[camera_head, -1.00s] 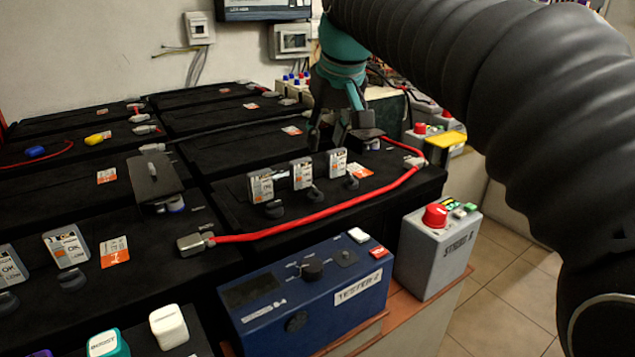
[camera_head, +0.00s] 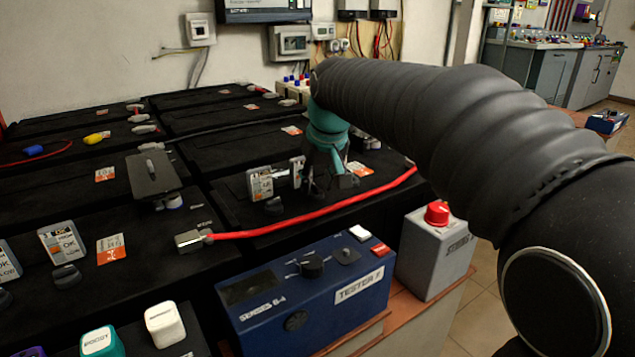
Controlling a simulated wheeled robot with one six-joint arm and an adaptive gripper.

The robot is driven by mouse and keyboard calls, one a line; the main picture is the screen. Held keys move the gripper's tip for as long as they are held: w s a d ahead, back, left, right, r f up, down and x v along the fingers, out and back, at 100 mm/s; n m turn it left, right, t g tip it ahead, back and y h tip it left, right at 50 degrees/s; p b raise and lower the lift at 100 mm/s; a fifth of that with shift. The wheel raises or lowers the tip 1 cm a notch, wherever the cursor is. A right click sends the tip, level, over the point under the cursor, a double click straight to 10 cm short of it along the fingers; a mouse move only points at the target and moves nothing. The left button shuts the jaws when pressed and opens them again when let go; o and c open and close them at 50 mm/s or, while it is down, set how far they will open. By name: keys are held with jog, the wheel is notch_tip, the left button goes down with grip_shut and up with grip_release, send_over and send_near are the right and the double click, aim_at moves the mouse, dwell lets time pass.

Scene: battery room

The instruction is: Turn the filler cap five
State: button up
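My gripper (camera_head: 330,186) is low over the black battery in the centre, behind the red cable. Its fingers look apart, with a dark gap between them. It hides the middle of the battery's row of filler caps, so I cannot tell whether the fingers touch a cap. A dark filler cap (camera_head: 274,205) shows just left of it, in front of a small white-and-orange label block (camera_head: 260,184). Another label block (camera_head: 297,171) stands partly behind the gripper. Another cap (camera_head: 67,276) sits on the front left battery. No cap number is readable as five.
A red cable (camera_head: 310,218) runs across in front of the gripper from a grey terminal clamp (camera_head: 190,241). A blue tester box (camera_head: 305,290) and a grey box with a red button (camera_head: 437,215) stand in front. A dark plate (camera_head: 152,174) stands tilted at left.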

jog(key=shift+c, duration=0.2)
grip_shut()
jog(key=shift+a+m, duration=0.1)
jog(key=shift+m, duration=0.3)
jog(key=shift+a+m+h+p, duration=0.1)
jog(key=shift+m+h+p, duration=0.55)
jog(key=shift+m, duration=0.35)
jog(key=m, duration=0.1)
jog(key=m+h+p, duration=0.1)
jog(key=m, duration=0.2)
jog(key=shift+a+m+h, duration=0.25)
jog(key=shift+m, duration=0.05)
jog(key=m, duration=0.2)
jog(key=m+h+p, duration=0.1)
jog(key=m, duration=0.1)
jog(key=shift+w+a+g+h+p, duration=0.1)
jog(key=shift+a+g+h+p, duration=0.05)
jog(key=shift+g+h+p, duration=0.2)
jog(key=shift+w+a+m+g+h+p, duration=0.1)
jog(key=shift+m+g+h+p, duration=0.35)
jog(key=shift+m, duration=1.45)
